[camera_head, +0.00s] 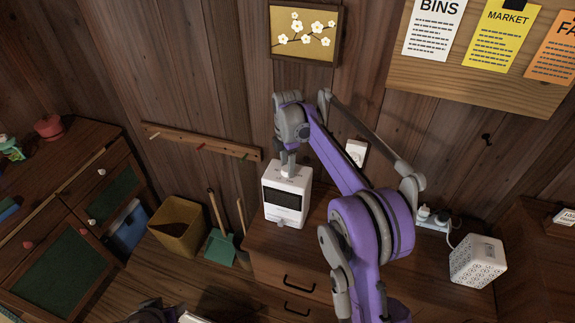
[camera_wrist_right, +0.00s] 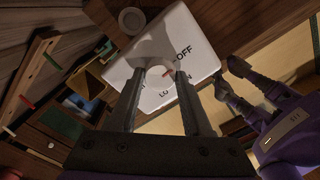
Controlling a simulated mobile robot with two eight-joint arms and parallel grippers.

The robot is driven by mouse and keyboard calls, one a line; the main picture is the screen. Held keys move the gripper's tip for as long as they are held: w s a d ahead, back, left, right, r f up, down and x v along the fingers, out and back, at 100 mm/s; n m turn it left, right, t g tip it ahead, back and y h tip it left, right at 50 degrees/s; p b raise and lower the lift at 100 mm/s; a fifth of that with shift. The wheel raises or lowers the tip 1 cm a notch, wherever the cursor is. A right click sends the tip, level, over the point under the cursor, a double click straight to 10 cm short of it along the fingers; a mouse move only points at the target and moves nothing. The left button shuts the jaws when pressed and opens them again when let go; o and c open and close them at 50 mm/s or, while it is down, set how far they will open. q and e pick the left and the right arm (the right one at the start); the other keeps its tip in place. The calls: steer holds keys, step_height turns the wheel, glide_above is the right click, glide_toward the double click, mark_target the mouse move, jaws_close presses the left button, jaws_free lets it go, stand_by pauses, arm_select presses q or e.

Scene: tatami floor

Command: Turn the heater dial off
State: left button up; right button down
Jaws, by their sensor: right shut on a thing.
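The heater (camera_head: 287,205) is a white box with a dark front panel, standing on the wooden cabinet. In the right wrist view its white top (camera_wrist_right: 200,60) carries the letters OFF and LO, with other letters partly hidden. My right gripper (camera_head: 288,171) points down onto the heater's top. In the right wrist view the fingers (camera_wrist_right: 158,75) are shut on the pale round dial (camera_wrist_right: 153,50), one on each side.
A white perforated box (camera_head: 478,262) stands at the right of the cabinet, near a power strip (camera_head: 433,222). A wall plate (camera_head: 356,152) is behind my right arm. A yellow bin (camera_head: 180,226) and a green dustpan (camera_head: 219,247) stand left of the cabinet. A peg rail (camera_head: 200,142) is on the wall.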

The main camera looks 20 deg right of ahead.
stand_by(0.4)
steer(key=shift+c, duration=1.6)
jaws_free()
arm_select(q)
steer(key=shift+w+r+p, duration=0.4)
steer(key=shift+r+p, duration=0.1)
steer(key=shift+r, duration=0.3)
arm_select(e)
step_height(320, 180, up, 11)
steer(key=shift+f, duration=0.1)
